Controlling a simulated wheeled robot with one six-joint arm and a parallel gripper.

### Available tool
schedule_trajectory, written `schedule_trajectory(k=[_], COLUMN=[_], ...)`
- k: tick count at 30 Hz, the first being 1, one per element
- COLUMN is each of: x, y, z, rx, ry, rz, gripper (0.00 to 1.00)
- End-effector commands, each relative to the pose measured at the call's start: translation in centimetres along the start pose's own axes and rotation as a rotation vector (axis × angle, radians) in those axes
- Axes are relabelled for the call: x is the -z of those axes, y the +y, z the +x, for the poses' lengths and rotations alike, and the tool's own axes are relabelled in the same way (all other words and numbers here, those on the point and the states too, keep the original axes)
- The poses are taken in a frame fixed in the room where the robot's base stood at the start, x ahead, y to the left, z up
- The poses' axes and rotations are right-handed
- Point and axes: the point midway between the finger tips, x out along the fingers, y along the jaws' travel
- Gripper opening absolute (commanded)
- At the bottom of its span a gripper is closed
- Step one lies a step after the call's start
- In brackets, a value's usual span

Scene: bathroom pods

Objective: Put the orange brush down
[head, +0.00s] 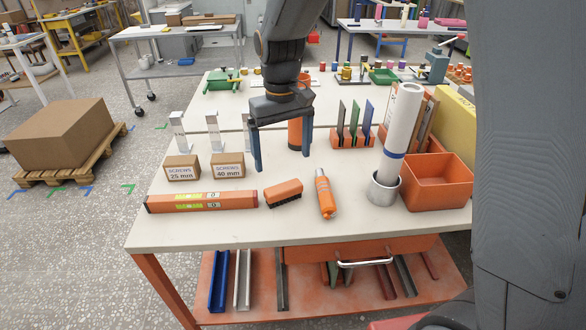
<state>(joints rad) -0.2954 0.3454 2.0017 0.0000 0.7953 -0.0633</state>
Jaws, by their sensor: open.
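The orange brush (284,190) lies on the pale tabletop (232,232) near its front edge, dark bristles facing the front. My gripper (282,161) points down behind the brush in the picture, with its two blue fingers spread wide. Nothing is held between the fingers, and the brush is apart from them. An orange cylinder (295,134) shows behind the gripper, partly hidden by it.
An orange spirit level (203,201) lies left of the brush, and an orange tube (325,196) lies to its right. Two screws boxes (182,168) stand behind the level. A paper roll (402,125) in a metal cup and an orange bin (438,183) stand at right.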

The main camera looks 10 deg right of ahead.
Motion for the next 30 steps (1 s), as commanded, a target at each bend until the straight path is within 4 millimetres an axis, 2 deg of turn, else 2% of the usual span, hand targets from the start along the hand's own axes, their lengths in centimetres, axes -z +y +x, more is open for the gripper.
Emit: schedule_trajectory(k=[3, 5, 8, 12, 15, 18, 22, 30], x=[-0.2, -1.1, -4.4, -11.0, -15.2, -18.0, -19.3, -19.3], y=[0.2, 1.0, 3.3, 6.6, 7.9, 8.5, 8.6, 8.5], z=[-0.2, -0.1, 0.3, 1.4, 2.3, 2.9, 3.2, 3.2], rx=[0.000, 0.000, -0.002, -0.008, -0.013, -0.017, -0.019, -0.019], ry=[0.002, 0.008, 0.025, 0.064, 0.089, 0.104, 0.113, 0.113], rz=[0.005, 0.025, 0.090, 0.213, 0.287, 0.335, 0.360, 0.359], gripper=[0.89, 0.89, 0.89, 0.89, 0.89, 0.89, 0.89, 0.88])
